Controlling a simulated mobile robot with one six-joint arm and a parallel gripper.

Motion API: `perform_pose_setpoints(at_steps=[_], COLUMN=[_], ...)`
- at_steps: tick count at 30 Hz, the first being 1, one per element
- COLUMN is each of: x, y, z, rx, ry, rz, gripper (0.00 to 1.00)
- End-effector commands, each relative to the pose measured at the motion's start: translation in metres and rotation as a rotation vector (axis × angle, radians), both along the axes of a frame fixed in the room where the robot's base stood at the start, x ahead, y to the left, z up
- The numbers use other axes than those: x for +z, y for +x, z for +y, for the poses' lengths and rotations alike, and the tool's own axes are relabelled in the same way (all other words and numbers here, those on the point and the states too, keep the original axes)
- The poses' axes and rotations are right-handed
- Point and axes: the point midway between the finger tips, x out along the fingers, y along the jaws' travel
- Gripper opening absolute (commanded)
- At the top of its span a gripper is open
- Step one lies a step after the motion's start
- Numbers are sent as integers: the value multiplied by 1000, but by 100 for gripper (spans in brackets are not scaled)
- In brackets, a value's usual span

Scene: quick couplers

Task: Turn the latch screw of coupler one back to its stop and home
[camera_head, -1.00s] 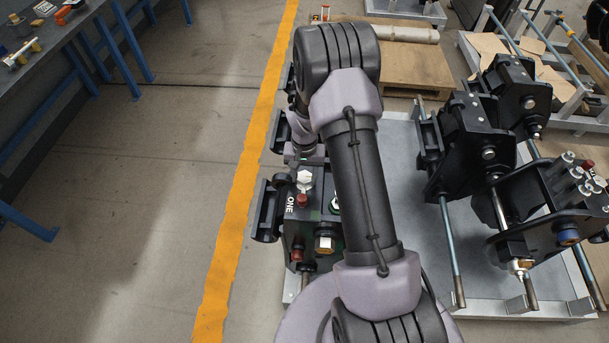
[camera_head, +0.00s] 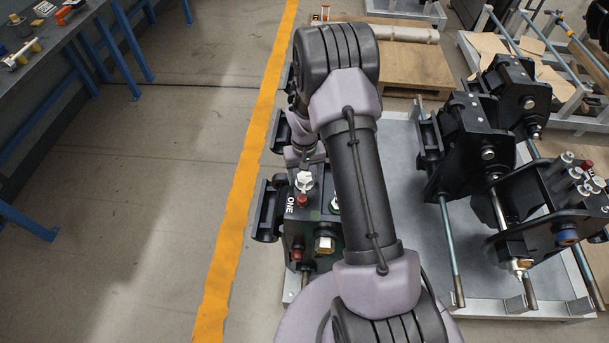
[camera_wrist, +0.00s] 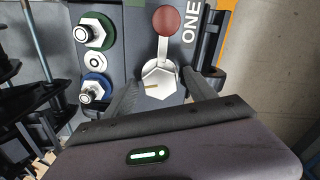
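Coupler one (camera_head: 291,226) is a black block marked "ONE" on the left side of the grey pallet. Its latch screw, a silver hex head (camera_head: 304,181), sits on top, with a red knob (camera_head: 302,200) just below it in the picture. In the wrist view the hex head (camera_wrist: 160,84) bears a small brass-coloured mark, and a pale lever runs from it to the red knob (camera_wrist: 166,21). My gripper (camera_wrist: 161,79) has one finger on each side of the hex head, with narrow gaps visible. My arm hides part of the coupler in the head view.
Green-ringed (camera_wrist: 93,31) and blue-ringed (camera_wrist: 95,88) fittings sit left of the screw in the wrist view. Other black couplers (camera_head: 480,150) with rods stand on the pallet's right. A blue-legged workbench (camera_head: 50,70) is at upper left. Floor beyond the yellow line (camera_head: 229,232) is clear.

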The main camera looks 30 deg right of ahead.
Motion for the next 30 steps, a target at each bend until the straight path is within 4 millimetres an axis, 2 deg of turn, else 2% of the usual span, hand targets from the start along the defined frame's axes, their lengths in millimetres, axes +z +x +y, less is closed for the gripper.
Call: perform_pose_setpoints(at_steps=[7, 11, 14, 21, 24, 30], x=[2, 19, 46, 125, 150, 173], y=[0, 1, 1, 1, 0, 0], z=[0, 0, 0, 0, 0, 0], rx=[-1, -1, -1, -1, -2, 0], ry=[0, -1, -1, -1, -1, 0], rz=[0, -2, -4, -3, -2, -1], gripper=[64, 64, 64, 64, 64, 64])
